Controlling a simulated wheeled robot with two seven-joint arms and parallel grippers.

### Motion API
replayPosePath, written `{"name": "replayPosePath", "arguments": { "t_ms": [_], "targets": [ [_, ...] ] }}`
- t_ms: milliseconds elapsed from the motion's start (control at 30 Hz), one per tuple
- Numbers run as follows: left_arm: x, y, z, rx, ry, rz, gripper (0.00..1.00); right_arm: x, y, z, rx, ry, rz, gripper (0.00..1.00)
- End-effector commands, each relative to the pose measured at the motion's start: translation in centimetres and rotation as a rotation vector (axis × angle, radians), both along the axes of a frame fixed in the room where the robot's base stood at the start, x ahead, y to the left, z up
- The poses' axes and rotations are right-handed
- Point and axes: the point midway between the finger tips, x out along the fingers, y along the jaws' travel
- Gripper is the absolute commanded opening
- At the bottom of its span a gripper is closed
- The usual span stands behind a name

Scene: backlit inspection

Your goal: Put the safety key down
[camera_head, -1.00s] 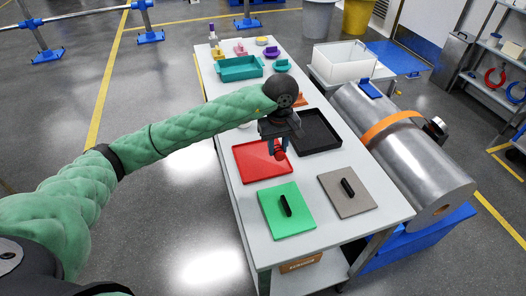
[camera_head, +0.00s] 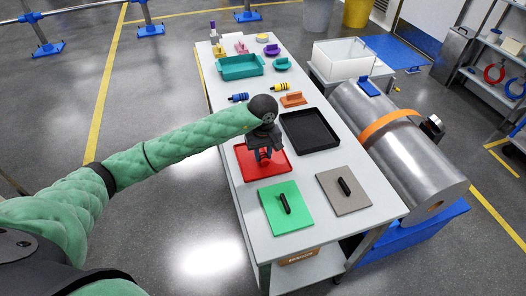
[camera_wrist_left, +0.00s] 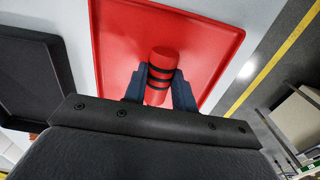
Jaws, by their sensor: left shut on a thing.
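The safety key, a red cylinder with black bands (camera_wrist_left: 160,75), is between the fingers of my left gripper (camera_wrist_left: 160,93) in the left wrist view. My left gripper (camera_head: 264,157) is shut on it, pointing down over the red tray (camera_head: 281,168) in the head view. The red tray (camera_wrist_left: 215,35) also fills the upper middle of the wrist view, behind the key. I cannot tell whether the key touches the tray floor. In the head view the gripper mostly hides the key. My right gripper is not in view.
A black tray (camera_head: 332,143) stands right of the red one. A green plate (camera_head: 297,218) and a grey plate (camera_head: 332,202) with black handles lie nearer. Blue (camera_head: 238,97) and yellow (camera_head: 280,87) banded cylinders and an orange block (camera_head: 292,99) are behind. A teal tray (camera_head: 227,72) stands farther back.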

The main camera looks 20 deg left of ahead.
Motion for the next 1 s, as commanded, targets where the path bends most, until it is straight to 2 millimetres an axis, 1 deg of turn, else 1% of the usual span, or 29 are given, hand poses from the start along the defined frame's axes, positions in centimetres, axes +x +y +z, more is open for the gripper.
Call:
{"name": "replayPosePath", "arguments": {
  "t_ms": [133,367,733,767,800,833,867,1000],
  "targets": [
    [0.0,0.0,-0.3,0.001,-0.001,0.000,0.00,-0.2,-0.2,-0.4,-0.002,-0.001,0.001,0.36],
    [0.0,0.0,-0.4,0.001,-0.001,0.000,0.00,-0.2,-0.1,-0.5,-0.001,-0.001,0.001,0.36],
    [0.0,0.0,-0.6,0.001,-0.001,0.001,0.00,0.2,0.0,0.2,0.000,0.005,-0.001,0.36],
    [0.0,0.0,-0.6,0.001,-0.001,0.001,0.33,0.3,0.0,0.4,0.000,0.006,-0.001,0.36],
    [0.0,0.0,-0.6,0.001,-0.001,0.001,0.41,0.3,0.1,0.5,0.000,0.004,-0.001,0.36],
    [0.0,0.0,-0.6,0.001,-0.001,0.001,0.46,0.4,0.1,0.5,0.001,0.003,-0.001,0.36],
    [0.0,0.0,-0.6,0.001,-0.001,0.001,0.49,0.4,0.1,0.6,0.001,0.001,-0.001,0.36],
    [0.0,0.0,-0.6,0.001,-0.001,0.001,0.49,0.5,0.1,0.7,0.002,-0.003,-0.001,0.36]
  ]
}}
